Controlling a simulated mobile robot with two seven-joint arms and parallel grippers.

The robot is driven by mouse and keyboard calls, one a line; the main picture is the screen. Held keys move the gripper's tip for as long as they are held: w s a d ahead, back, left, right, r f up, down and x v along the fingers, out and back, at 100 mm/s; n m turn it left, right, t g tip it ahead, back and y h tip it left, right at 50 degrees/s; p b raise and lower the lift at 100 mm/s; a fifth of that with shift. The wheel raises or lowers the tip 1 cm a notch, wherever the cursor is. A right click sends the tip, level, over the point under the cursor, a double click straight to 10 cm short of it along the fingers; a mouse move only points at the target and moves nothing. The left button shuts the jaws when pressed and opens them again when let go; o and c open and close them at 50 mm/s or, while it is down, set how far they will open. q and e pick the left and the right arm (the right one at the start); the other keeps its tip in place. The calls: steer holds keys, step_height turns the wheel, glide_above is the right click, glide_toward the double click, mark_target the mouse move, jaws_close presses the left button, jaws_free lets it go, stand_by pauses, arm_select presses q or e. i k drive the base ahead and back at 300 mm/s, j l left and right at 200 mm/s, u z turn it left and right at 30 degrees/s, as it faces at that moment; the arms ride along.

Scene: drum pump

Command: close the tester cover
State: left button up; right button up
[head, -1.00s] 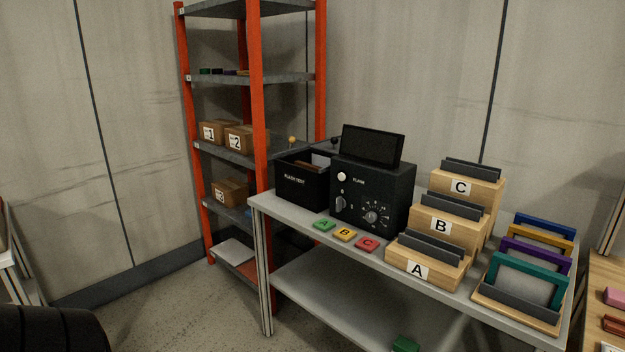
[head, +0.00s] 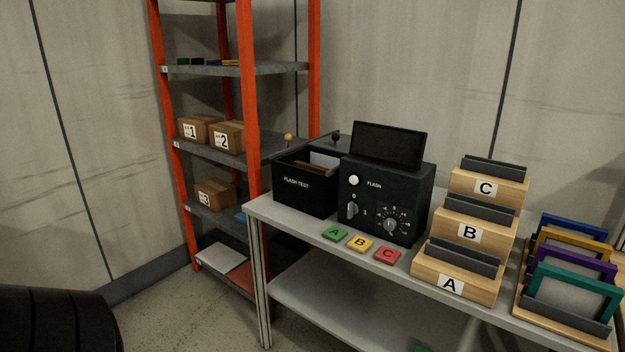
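The flash tester (head: 386,200) is a black box with a white button, a 0/1 switch and a dial. It stands on the grey table. A dark flat panel, seemingly its cover (head: 388,146), stands raised and leaning back on top of the box. Left of it and close beside it is an open black bin marked FLASH TEST (head: 296,183), with cards or plates inside. Neither of my grippers is in view.
Green A (head: 335,233), yellow B (head: 360,244) and red C (head: 387,255) pads lie along the table's front edge (head: 290,222). Wooden holders A, B, C (head: 452,283) and coloured frames (head: 572,285) stand right. An orange shelf rack (head: 247,120) is behind left. A dark ribbed shape (head: 55,325) fills the lower left.

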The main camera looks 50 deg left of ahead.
mark_target(340, 143)
steer(key=j+z, duration=0.15)
steer(key=j, duration=0.4)
steer(key=j+z, duration=0.1)
steer(key=j, duration=0.45)
steer(key=k+j+z, duration=0.15)
steer(key=j, duration=0.4)
steer(key=k+j+z, duration=0.1)
steer(key=j, duration=0.45)
steer(key=k+j+z, duration=0.15)
steer(key=j, duration=0.35)
steer(key=i+j, duration=0.05)
